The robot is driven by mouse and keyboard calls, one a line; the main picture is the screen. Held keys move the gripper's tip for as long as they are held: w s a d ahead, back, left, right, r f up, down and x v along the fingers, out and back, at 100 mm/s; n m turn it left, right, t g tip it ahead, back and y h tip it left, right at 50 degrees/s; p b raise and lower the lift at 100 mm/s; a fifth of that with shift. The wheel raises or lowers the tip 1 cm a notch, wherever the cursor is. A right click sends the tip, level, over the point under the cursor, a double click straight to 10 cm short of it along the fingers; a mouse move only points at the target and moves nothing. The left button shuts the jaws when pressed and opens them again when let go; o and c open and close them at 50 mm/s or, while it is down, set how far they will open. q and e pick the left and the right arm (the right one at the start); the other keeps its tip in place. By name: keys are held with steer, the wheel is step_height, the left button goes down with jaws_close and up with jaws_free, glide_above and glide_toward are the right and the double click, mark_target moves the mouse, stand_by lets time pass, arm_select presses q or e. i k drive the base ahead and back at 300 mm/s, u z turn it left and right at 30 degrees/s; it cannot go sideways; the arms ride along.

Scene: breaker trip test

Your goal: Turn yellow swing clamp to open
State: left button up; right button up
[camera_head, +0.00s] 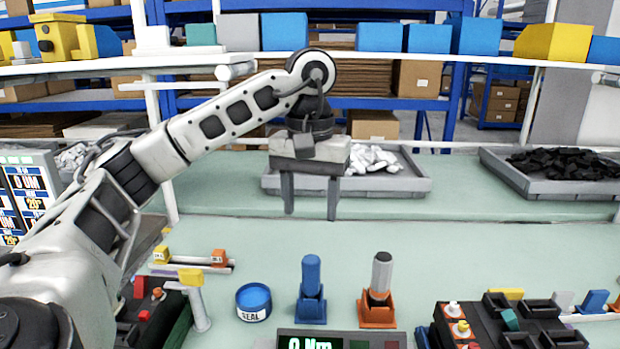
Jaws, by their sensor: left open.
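A yellow piece (190,277) sits on top of a pale upright post (197,305) at the lower left of the bench, and looks like the yellow swing clamp. Its exact turn is hard to tell at this size. My left gripper (311,207) hangs above the bench in the upper middle, fingers pointing down and spread apart, with nothing between them. It is up and to the right of the yellow piece and well apart from it. My left forearm passes over the bench at the left. My right gripper does not show.
A blue SEAL tin (253,302), a blue-handled tool (311,290) and a grey-handled tool in an orange holder (379,292) stand at the front. A red and black fixture (150,310) lies beside the post. Grey trays (400,184) stand behind; the middle bench is clear.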

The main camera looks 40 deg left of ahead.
mark_target(191, 280)
steer(key=k, duration=1)
